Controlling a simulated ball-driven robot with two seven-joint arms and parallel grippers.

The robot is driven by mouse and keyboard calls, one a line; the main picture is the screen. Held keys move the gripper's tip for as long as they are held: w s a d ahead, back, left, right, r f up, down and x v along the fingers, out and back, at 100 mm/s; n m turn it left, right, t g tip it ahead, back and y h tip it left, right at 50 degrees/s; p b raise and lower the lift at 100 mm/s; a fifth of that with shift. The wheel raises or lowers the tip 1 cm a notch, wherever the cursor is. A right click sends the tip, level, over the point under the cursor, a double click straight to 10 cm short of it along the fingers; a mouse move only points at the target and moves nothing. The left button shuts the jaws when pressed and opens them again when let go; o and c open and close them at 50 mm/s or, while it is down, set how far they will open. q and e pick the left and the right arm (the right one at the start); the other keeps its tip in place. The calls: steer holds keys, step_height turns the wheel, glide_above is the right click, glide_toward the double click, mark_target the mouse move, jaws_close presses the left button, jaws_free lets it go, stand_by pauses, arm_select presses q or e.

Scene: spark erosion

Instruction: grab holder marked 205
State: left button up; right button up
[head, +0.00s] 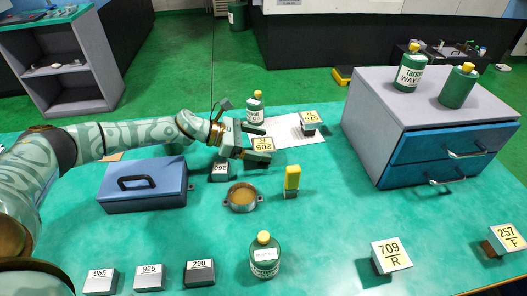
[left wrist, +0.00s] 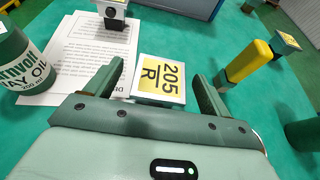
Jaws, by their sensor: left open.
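The holder marked 205 (head: 262,145) has a white top with a yellow label reading 205 over R. It stands on the green table behind the blue box. In the left wrist view the holder (left wrist: 160,78) lies between my two green fingers, with a gap visible on the left and right. My left gripper (head: 264,142) is open around it, reaching in from the left; it also shows in the left wrist view (left wrist: 158,72). I cannot tell how deep the fingers reach beside the holder, whose lower part is hidden. My right gripper is not in view.
Near the gripper are a bottle (head: 254,108), a paper sheet (head: 290,134), another holder (head: 310,120), a block marked 260 (head: 220,172), a yellow-topped piece (head: 292,178) and a round brown dish (head: 242,198). A blue box (head: 145,187) stands left, a drawer cabinet (head: 400,125) right.

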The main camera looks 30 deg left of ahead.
mark_target(260, 145)
arm_select(q)
steer(key=x, duration=0.3)
steer(key=shift+w+d+f+b, duration=0.1)
steer(key=shift+d+f+b, duration=0.05)
steer(key=shift+f+b, duration=0.2)
steer(key=shift+r, duration=0.1)
steer(key=c, duration=1.3)
